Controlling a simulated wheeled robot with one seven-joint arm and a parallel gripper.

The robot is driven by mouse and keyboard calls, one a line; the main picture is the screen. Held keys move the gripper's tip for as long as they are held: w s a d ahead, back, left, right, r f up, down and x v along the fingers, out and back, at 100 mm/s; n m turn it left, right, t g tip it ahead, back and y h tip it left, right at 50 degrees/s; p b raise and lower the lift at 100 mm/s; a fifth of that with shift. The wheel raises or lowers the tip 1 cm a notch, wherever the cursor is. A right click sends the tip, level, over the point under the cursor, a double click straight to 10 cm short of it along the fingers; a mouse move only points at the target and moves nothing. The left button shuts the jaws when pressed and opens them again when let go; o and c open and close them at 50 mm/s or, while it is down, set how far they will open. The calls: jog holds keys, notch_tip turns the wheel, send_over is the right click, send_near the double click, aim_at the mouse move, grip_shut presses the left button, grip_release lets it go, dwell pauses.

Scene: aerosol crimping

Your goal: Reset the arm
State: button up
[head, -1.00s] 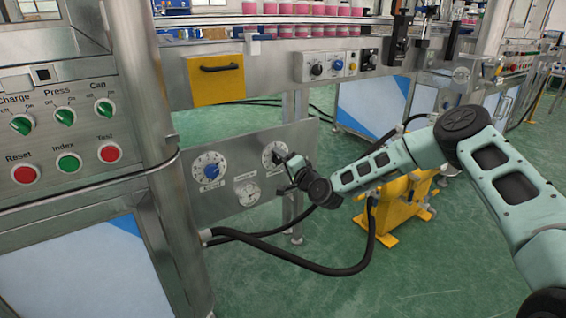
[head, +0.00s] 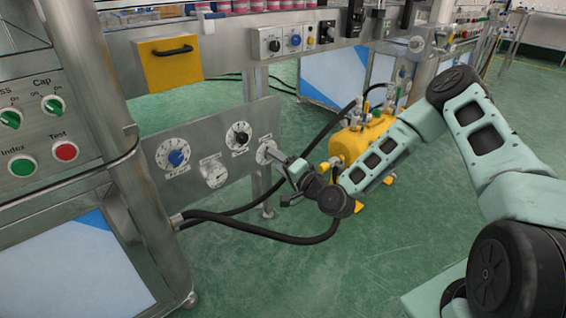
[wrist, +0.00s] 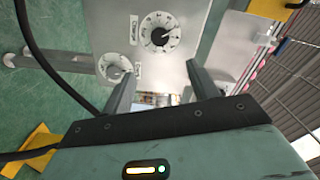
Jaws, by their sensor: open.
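My gripper (head: 275,153) is in front of the right end of the steel dial panel (head: 200,200), its fingers pointing at the panel. In the wrist view its two fingers (wrist: 160,82) are apart with nothing between them. The black-knobbed dial (head: 238,135) is left of the gripper and free of it; it also shows beyond the fingers in the wrist view (wrist: 160,36). Another white dial face at the panel's right end is partly hidden by the gripper.
A yellow tank (head: 355,143) stands on the floor behind my forearm. A black hose (head: 260,233) loops below the panel. A control box with green and red buttons (head: 65,152) is at the left. A yellow drawer (head: 170,65) is above. Green floor is open in front.

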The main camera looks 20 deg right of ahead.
jog(key=shift+v, duration=0.8)
jog(key=s+a+n+g+y, duration=0.2)
jog(key=s+a+n+g, duration=0.85)
jog(key=a, duration=0.35)
jog(key=s+d+r+n+g+h, duration=0.1)
jog(key=s+r+n+g+h, duration=0.25)
jog(key=s+r, duration=0.65)
jog(key=s+d+r+n+g+h, duration=0.1)
jog(key=s+r+n+g+h, duration=0.25)
jog(key=s, duration=1.15)
notch_tip(320, 180, up, 29)
jog(key=p, duration=2.8)
jog(key=shift+s+f, duration=0.2)
jog(key=shift+s, duration=0.2)
